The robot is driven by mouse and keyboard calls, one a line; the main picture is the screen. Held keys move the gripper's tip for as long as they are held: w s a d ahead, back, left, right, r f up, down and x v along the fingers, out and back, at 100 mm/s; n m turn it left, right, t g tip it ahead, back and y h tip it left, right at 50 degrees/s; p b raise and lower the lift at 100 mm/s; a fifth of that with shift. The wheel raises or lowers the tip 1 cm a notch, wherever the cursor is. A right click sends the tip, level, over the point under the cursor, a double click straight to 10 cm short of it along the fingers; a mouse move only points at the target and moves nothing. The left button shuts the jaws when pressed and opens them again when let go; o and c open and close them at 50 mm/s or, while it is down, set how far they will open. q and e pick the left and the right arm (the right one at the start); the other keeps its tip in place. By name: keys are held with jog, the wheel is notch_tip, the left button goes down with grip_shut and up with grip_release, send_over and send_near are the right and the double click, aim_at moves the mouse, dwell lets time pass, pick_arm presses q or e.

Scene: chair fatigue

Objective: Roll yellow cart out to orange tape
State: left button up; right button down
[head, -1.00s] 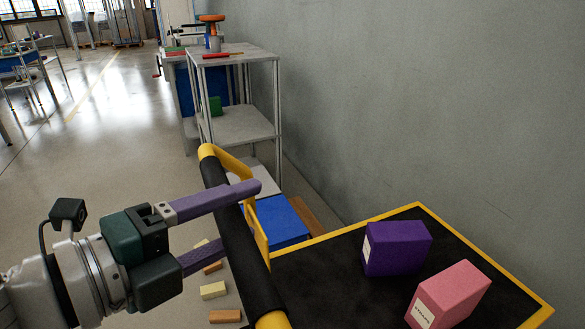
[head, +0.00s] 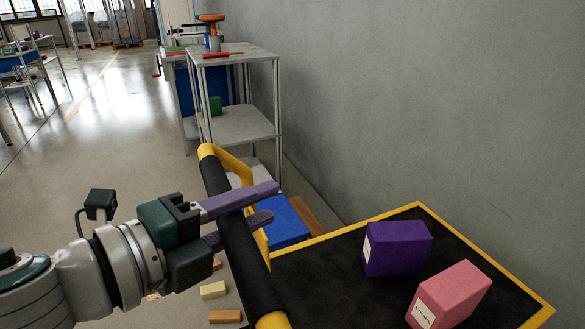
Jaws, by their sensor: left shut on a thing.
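The yellow cart has a black deck with a yellow rim (head: 345,232) at the lower right. Its push handle (head: 232,222), a yellow bar with a black grip, rises at the deck's left end. A purple box (head: 397,249) and a pink box (head: 449,296) stand on the deck. My left gripper (head: 268,204) comes in from the left, with its purple fingers around the black grip, and is shut on it. The lower finger is partly behind the grip. My right gripper is out of view. No orange tape is visible on the floor.
A grey wall (head: 420,90) runs along the right, close to the cart. A metal shelf unit (head: 240,124) with tools on top stands ahead. Several small blocks (head: 213,291) lie on the floor by the handle. Open floor (head: 90,150) extends to the left.

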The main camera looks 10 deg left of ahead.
pick_arm(q)
grip_shut()
dwell(0.8)
